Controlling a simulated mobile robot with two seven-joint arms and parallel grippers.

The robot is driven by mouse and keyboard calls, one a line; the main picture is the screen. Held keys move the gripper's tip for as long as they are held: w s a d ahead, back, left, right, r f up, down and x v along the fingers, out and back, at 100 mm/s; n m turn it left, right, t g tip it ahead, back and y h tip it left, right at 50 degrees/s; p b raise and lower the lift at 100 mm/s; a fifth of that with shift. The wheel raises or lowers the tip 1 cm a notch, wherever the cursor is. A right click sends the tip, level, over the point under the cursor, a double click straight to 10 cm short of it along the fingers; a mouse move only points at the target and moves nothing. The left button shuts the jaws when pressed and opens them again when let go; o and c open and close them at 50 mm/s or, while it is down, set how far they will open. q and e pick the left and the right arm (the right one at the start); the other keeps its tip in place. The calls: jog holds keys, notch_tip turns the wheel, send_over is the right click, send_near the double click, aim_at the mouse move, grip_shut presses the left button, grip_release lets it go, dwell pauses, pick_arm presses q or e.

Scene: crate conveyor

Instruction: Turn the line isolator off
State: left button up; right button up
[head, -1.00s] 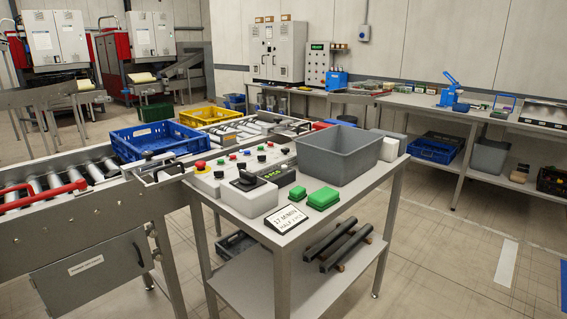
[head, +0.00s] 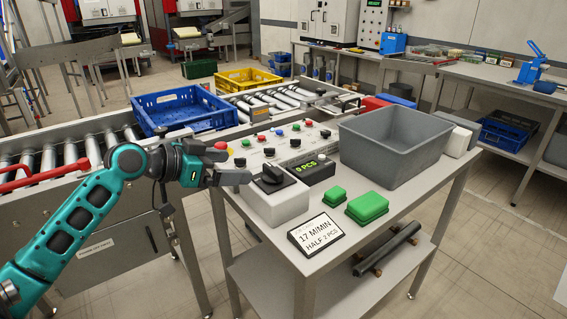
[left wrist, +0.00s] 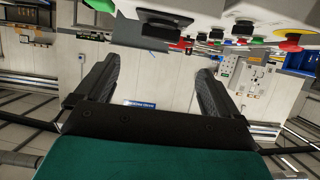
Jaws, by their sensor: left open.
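The line isolator is most likely the black rotary switch (head: 272,175) on a black plate on top of a pale grey box (head: 276,207), at the near left of the steel table. I cannot read its on or off marking. My left gripper (head: 235,166) is open and empty, just left of the switch and a little above the table, apart from it. In the left wrist view its two black fingers (left wrist: 157,78) are spread wide, and a black knob on a plate (left wrist: 165,20) shows beyond them at the top. My right gripper is not in view.
Behind the box stands a button panel (head: 285,143) with a red mushroom button. A blue crate (head: 180,108) sits on the roller conveyor.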

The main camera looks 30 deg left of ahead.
aim_at(272, 168)
pick_arm(q)
jog(key=p+x, duration=0.1)
jog(key=x, duration=1.1)
jog(key=shift+w, duration=0.1)
jog(key=c, duration=1)
jog(key=shift+o, duration=0.2)
